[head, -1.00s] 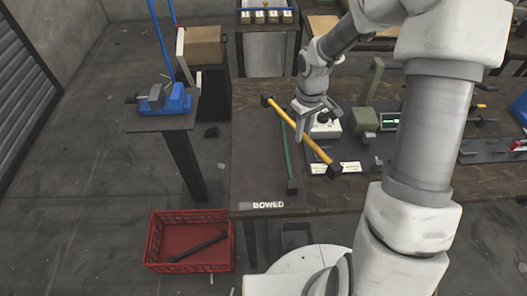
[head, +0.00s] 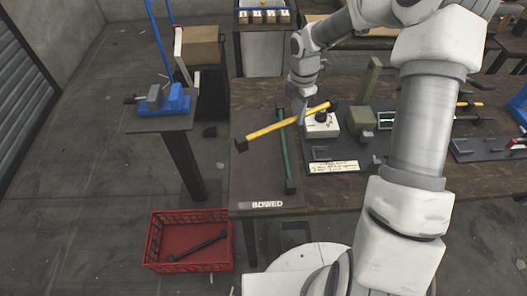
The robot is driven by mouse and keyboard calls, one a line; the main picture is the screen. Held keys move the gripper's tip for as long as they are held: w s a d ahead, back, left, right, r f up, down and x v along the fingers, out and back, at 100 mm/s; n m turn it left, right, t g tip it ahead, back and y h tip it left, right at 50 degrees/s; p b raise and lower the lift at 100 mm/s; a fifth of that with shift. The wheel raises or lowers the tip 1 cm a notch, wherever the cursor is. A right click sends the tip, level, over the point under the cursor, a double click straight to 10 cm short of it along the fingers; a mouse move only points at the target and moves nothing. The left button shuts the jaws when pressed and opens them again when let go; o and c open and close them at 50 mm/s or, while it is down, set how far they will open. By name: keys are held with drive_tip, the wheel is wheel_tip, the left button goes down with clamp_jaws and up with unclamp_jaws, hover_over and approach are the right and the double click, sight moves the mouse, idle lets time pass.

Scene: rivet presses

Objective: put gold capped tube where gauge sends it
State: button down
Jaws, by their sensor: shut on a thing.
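My gripper (head: 302,118) is shut on a gold tube (head: 268,130) with black end caps. It holds the tube near its right part, above the table's left side. The tube lies slantwise, its left end lower in the picture and over the dark BOWED mat (head: 257,190).
A green tube (head: 284,150) with black ends lies on the BOWED mat, close to the held tube. A red crate (head: 190,267) on the floor holds a black tube (head: 197,249). A blue vise (head: 177,97) stands on a side table. The mat's left part is bare.

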drive_tip(key=w+d+n, duration=0.1)
drive_tip(key=w+n, duration=0.4)
drive_tip(key=n, duration=0.8)
drive_tip(key=s+a+f, duration=0.1)
drive_tip(key=a+f, duration=0.1)
drive_tip(key=a, duration=0.1)
drive_tip(key=s+a+f, duration=0.1)
drive_tip(key=a+f, duration=0.1)
drive_tip(key=a, duration=0.2)
drive_tip(key=s+a+f, duration=0.1)
drive_tip(key=a+f, duration=0.1)
drive_tip(key=a, duration=0.2)
drive_tip(key=shift+s+a+f, duration=0.1)
drive_tip(key=shift+s+f, duration=0.05)
drive_tip(key=shift+s, duration=0.05)
drive_tip(key=shift+f, duration=1.95)
drive_tip(key=shift+f, duration=0.15)
drive_tip(key=c, duration=0.8)
unclamp_jaws()
drive_tip(key=shift+o, duration=0.2)
